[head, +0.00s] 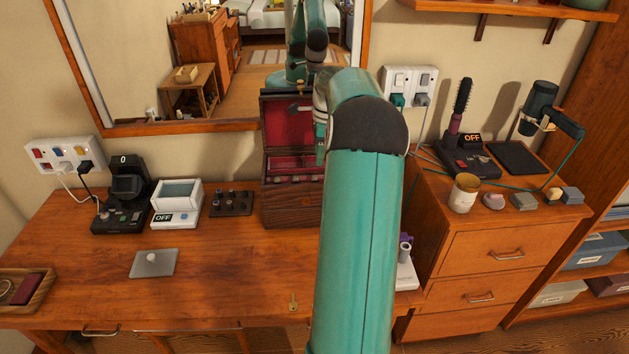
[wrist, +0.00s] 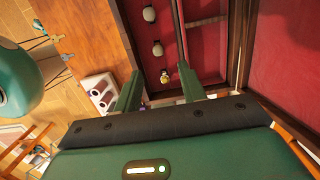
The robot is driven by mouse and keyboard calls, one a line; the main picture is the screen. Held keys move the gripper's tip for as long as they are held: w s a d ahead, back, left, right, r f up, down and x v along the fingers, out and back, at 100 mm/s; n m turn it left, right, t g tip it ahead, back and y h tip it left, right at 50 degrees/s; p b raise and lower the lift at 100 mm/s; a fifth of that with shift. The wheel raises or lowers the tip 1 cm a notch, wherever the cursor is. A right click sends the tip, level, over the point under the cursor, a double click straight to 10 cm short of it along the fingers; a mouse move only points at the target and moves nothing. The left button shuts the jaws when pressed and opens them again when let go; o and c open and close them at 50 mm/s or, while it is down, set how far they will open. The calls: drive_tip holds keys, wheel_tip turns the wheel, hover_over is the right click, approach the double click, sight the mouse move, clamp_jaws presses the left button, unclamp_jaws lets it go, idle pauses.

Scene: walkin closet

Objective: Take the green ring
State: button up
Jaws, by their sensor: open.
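An open dark wooden jewelry box (head: 287,206) with red lining stands on the desk under the mirror. My arm hides its right part in the head view. In the wrist view its red interior (wrist: 205,55) holds two pale rounded pieces (wrist: 157,48) and a small gold ring-like item (wrist: 165,76). I cannot tell whether that item carries a green stone. My gripper (wrist: 160,73) is open over the box, with the small item between its green fingers in the picture. No contact shows. In the head view the gripper is mostly hidden behind my arm.
The raised lid (head: 287,120) stands at the back of the box. Left of it are a dark knob panel (head: 231,203) and a white OFF device (head: 177,204). A key (head: 293,302) lies near the desk's front edge. A drawer cabinet (head: 490,250) stands to the right.

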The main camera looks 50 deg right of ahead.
sight(315, 176)
drive_tip(key=f, duration=0.5)
drive_tip(key=a+f, duration=0.1)
drive_tip(key=f, duration=0.1)
drive_tip(key=shift+w+f, duration=0.3)
drive_tip(key=shift+w, duration=0.05)
clamp_jaws()
